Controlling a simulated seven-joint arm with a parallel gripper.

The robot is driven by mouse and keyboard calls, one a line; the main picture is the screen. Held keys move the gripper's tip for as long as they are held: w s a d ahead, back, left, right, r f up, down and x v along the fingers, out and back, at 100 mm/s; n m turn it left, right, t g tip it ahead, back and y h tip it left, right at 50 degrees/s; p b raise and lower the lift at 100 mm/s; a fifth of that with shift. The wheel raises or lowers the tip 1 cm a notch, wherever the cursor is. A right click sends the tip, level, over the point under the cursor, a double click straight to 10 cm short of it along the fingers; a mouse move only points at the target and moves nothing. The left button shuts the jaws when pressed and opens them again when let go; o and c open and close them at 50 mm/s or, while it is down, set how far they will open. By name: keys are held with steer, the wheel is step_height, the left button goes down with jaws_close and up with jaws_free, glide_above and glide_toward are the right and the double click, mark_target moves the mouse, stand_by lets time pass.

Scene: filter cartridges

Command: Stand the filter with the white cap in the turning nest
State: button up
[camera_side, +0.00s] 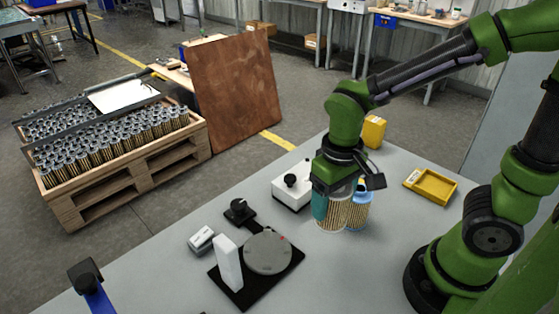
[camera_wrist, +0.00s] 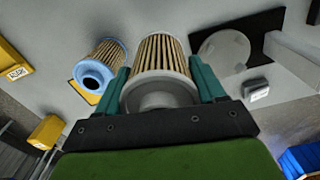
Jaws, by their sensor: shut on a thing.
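My gripper (camera_side: 335,203) is shut on the filter with the white cap (camera_side: 331,221), a pleated tan cylinder held upright. In the wrist view the white-capped filter (camera_wrist: 160,60) sits between the teal fingers, its pale cap towards the camera. Whether its base touches the table I cannot tell. A second filter with a blue cap (camera_side: 359,214) stands close behind it; it also shows in the wrist view (camera_wrist: 98,66), apart from the held one. The turning nest (camera_side: 268,253) is a grey disc with a red mark on a black plate, empty, left of my gripper.
A white upright block (camera_side: 228,262) stands on the plate beside the disc. A black knob (camera_side: 239,210), a small grey box (camera_side: 201,240) and a white box with a black knob (camera_side: 291,190) are nearby. A yellow tray (camera_side: 431,187) lies right. The table between gripper and nest is clear.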

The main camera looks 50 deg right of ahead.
steer(key=shift+w+a+f, duration=0.85)
steer(key=shift+w+a, duration=0.4)
steer(key=shift+a, duration=0.55)
steer(key=shift+w+a+f, duration=0.8)
steer(key=shift+w+a, duration=0.4)
steer(key=shift+a, duration=0.65)
steer(key=shift+w+a+f, duration=0.85)
steer(key=shift+w+a, duration=0.4)
steer(key=shift+a, duration=0.55)
steer(key=shift+f, duration=0.5)
steer(key=o, duration=1.2)
steer(key=shift+c, duration=0.2)
steer(key=shift+o, duration=0.2)
steer(key=shift+r, duration=0.2)
steer(key=shift+r, duration=0.8)
